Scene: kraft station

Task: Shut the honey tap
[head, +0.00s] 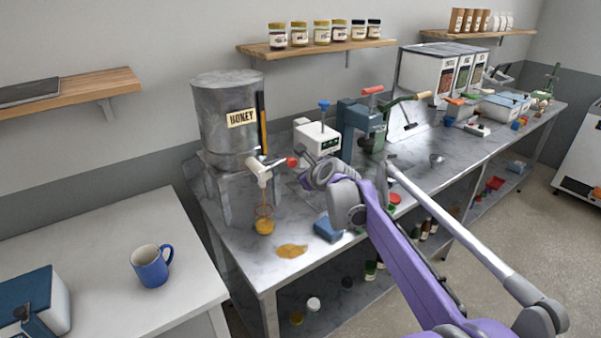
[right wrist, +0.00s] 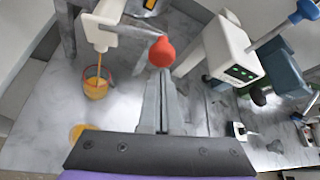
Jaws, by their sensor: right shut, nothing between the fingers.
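The honey tap (head: 258,170) is a white spout at the foot of a grey metal drum (head: 226,105) labelled HONEY. It also shows in the right wrist view (right wrist: 103,22). Its lever ends in a red knob (right wrist: 162,52), which sticks out to the right. A thin honey stream runs from the spout into a glass jar (right wrist: 96,88) below, which holds some honey (head: 265,226). My right gripper (right wrist: 160,78) is shut and empty, with its fingertips right at the red knob; I cannot tell whether they touch. My left gripper is not in view.
A honey puddle (head: 291,251) and a blue block (head: 327,230) lie on the metal bench in front. A white device with a blue knob (head: 317,138) stands to the right of the tap. A blue mug (head: 151,266) stands on the white table at left.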

